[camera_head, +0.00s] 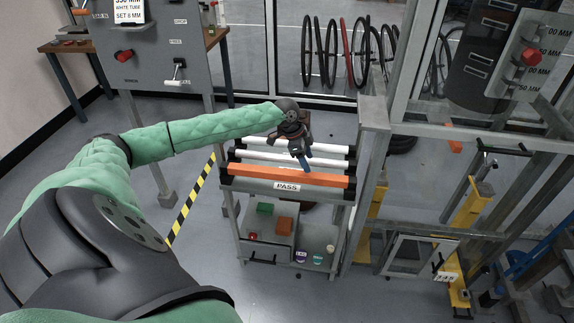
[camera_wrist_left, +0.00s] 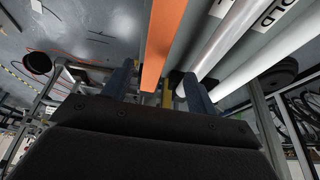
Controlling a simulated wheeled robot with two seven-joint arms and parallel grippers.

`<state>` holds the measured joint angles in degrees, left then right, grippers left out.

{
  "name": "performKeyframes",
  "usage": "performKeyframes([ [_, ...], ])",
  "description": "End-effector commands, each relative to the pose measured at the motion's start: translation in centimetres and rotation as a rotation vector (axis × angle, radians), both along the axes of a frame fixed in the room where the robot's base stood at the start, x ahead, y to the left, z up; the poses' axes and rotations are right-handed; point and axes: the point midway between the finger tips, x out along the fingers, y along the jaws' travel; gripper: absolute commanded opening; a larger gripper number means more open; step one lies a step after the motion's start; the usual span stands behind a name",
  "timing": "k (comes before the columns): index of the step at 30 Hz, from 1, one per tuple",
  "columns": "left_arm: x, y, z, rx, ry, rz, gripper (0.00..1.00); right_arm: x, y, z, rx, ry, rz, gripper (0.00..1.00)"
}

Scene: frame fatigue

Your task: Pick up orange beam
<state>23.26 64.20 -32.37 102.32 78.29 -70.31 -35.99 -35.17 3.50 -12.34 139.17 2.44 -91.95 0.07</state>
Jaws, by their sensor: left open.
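The orange beam (camera_head: 285,176) lies lengthwise along the front of a rack, above a PASS label. My left gripper (camera_head: 291,154) is over the rack, and one blue finger reaches down to the beam near its middle. In the left wrist view, the orange beam (camera_wrist_left: 163,42) shows between the two blue fingers of the open left gripper (camera_wrist_left: 158,88). Whether either finger touches the beam cannot be told. My right gripper is not in view.
White tubes (camera_head: 320,162) lie parallel behind the beam on the same rack. A grey post (camera_head: 370,150) stands right of the rack. A panel (camera_head: 150,45) stands at the left.

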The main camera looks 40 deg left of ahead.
Motion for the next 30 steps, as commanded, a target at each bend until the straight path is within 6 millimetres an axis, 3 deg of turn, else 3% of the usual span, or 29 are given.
performKeyframes([
  [13,0.5,-1.3,-3.0,-0.006,0.002,-0.002,0.58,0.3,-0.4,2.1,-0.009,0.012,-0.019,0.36],
  [18,0.5,-2.3,-4.9,-0.007,0.002,-0.001,0.58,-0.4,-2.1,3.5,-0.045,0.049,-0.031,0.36],
  [24,1.0,-2.9,-6.9,-0.005,0.001,0.000,0.58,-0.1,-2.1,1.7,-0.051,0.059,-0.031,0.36],
  [30,1.0,-2.9,-7.1,-0.005,0.000,-0.001,0.58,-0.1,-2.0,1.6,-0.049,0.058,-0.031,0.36],
])
